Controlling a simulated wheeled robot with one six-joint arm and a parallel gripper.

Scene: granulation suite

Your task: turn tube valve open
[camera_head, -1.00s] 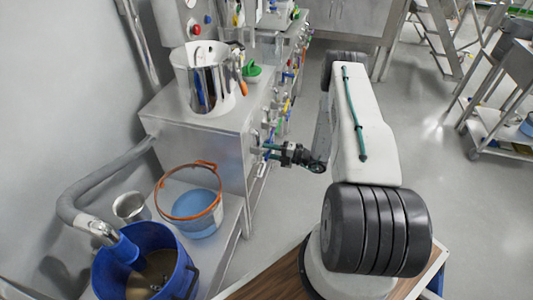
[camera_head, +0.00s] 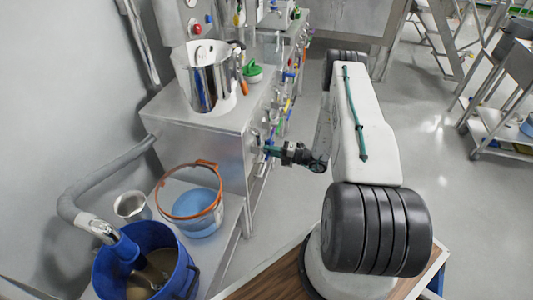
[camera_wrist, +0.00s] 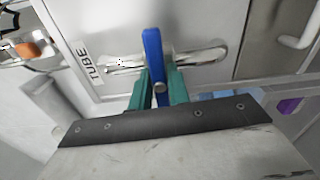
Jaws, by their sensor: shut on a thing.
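The tube valve's blue lever (camera_wrist: 154,60) shows in the wrist view in front of a short shiny metal pipe (camera_wrist: 205,57). The lever points up in that picture, across the pipe. A label reading TUBE (camera_wrist: 88,67) is on the panel to its left. My gripper (camera_wrist: 160,88) has its green fingers on both sides of the lever's lower part and is shut on it. In the head view my gripper (camera_head: 268,151) reaches the front of the steel cabinet (camera_head: 215,145); the lever is too small to make out there.
Several coloured valves (camera_head: 285,105) line the cabinet front beyond my gripper. A blue bucket (camera_head: 150,265) with a hose and an orange-rimmed basin (camera_head: 195,202) stand on a low bench at left. A steel pot (camera_head: 208,80) is on top. Open floor (camera_head: 460,220) lies at right.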

